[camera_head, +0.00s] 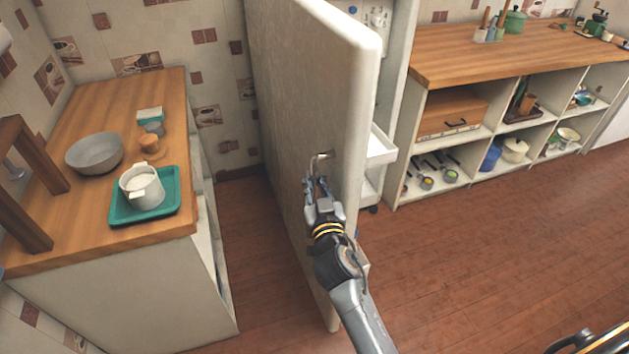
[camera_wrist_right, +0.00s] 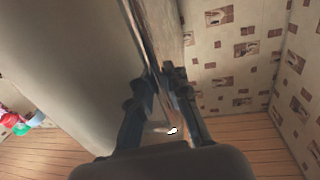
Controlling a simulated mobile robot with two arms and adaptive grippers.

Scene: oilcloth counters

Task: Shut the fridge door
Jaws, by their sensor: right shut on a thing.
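The fridge door (camera_head: 300,90) stands open in the middle of the head view, its edge toward me and its cream outer face turned left. A metal handle (camera_head: 321,158) sits on that face near the free edge. My right gripper (camera_head: 318,185) is at the handle, shut on it; its fingers hide part of the handle. In the right wrist view the gripper (camera_wrist_right: 165,85) has its fingers close together beside the pale door face (camera_wrist_right: 70,60). A white bin (camera_head: 381,147) shows on the door's inner side. Most of the fridge interior is hidden.
A wooden counter (camera_head: 90,225) with a teal tray (camera_head: 172,207), a white pot (camera_head: 140,187) and a grey bowl (camera_head: 94,153) stands left of the door. A shelf unit (camera_head: 470,184) stands at the right. Wooden floor (camera_head: 480,250) is clear in front.

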